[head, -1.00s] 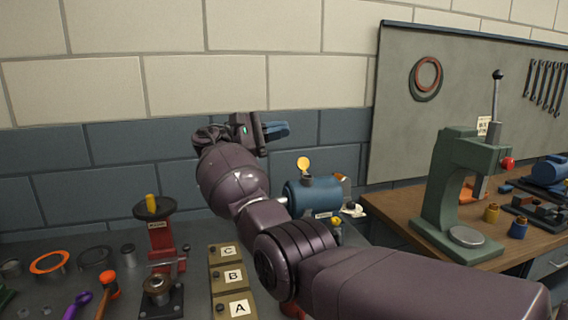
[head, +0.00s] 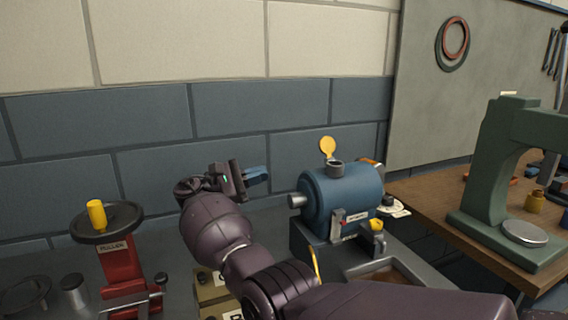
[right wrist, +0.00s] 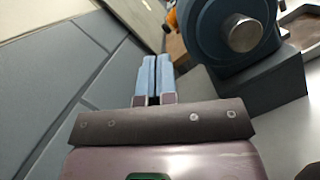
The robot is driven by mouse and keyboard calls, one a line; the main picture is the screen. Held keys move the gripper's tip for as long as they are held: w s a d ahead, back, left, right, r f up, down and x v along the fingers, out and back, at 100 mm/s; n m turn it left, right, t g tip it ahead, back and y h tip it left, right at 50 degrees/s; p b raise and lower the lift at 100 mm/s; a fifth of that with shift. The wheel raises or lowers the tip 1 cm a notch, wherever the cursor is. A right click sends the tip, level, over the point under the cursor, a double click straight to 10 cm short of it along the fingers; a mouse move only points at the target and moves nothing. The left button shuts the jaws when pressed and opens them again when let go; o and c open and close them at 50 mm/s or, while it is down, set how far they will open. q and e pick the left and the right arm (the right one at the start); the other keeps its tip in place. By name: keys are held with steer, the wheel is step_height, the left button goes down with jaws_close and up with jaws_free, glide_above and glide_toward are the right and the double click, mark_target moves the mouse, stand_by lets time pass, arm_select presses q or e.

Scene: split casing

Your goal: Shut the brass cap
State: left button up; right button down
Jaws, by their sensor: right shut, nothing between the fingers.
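The brass cap (head: 327,147) is a yellow disc standing up, open, above the short grey neck (head: 336,168) on top of the blue cylindrical casing (head: 343,200). My right gripper (head: 262,173) has blue fingers, shut and empty, left of the cap and a little lower, apart from it. In the right wrist view the blue fingers (right wrist: 155,75) lie together, and the casing (right wrist: 225,30) with its grey shaft end (right wrist: 243,35) is at upper right. The cap is not visible there. My left gripper is not in view.
A red stand with a black wheel and yellow knob (head: 97,214) is at the left. A green press (head: 497,170) stands on the wooden bench at the right. The blue block wall (head: 225,110) is behind my gripper. My arm hides part of the bench.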

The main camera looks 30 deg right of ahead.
mark_target(325, 147)
steer(key=s+d+r+p, duration=0.1)
steer(key=d, duration=0.2)
steer(key=s+d+r+p, duration=0.1)
steer(key=d+r, duration=0.1)
steer(key=d, duration=0.2)
steer(key=s+d+r+p, duration=0.1)
steer(key=d+r+p, duration=0.1)
steer(key=d, duration=0.1)
steer(key=shift+s+d+r, duration=0.15)
steer(key=shift+s+d, duration=0.15)
steer(key=shift+s, duration=0.1)
steer(key=shift+s+d+r, duration=0.15)
steer(key=shift+s+d, duration=0.05)
steer(key=shift+d, duration=0.1)
